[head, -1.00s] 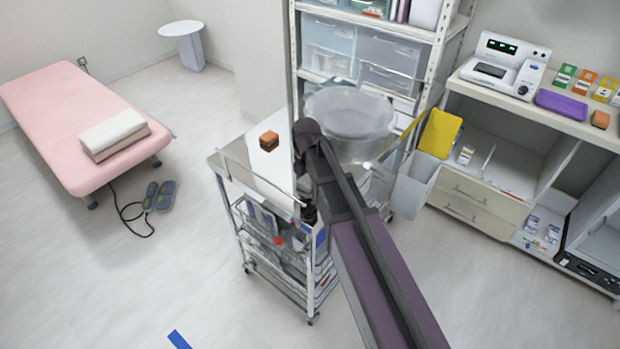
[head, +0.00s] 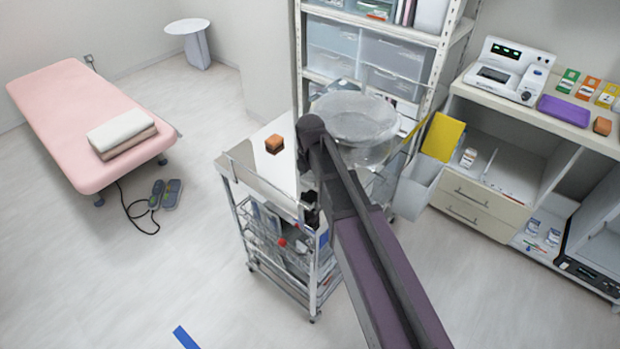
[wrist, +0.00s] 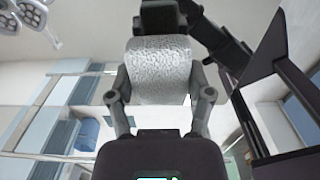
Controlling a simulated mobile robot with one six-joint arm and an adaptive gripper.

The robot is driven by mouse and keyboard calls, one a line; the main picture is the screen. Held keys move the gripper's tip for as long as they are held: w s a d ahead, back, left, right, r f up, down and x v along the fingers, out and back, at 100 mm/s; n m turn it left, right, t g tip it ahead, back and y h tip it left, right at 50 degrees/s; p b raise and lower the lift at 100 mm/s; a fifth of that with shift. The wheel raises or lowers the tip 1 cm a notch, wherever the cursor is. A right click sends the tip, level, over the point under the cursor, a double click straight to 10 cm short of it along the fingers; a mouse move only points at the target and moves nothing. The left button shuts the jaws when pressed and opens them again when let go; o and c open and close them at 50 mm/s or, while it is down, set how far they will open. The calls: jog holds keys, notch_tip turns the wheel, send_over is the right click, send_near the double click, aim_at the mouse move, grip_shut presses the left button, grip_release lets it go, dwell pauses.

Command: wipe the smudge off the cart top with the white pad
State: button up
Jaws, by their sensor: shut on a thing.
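My gripper (wrist: 160,88) is shut on the white pad (wrist: 160,68), a textured white block held between both fingers in the wrist view. In the head view the cart top (head: 247,166) is a pale, shiny surface in the middle of the picture. My arm crosses in front of its right part. My gripper is mostly hidden there, with dark parts near the cart's front right corner, and the pad does not show. I cannot tell whether the pad touches the cart top. I cannot make out a smudge on the part of the top that shows.
A small brown block (head: 274,145) sits on the cart top towards the back. A large clear bowl (head: 354,118) is behind my arm. A rail (head: 262,187) edges the cart's front. Shelving (head: 400,62) stands behind. Open floor (head: 120,270) lies to the left.

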jog(key=shift+r+p, duration=1)
jog(key=shift+r, duration=0.3)
jog(key=shift+r, duration=0.1)
jog(key=shift+r+p, duration=1.4)
jog(key=shift+p, duration=0.15)
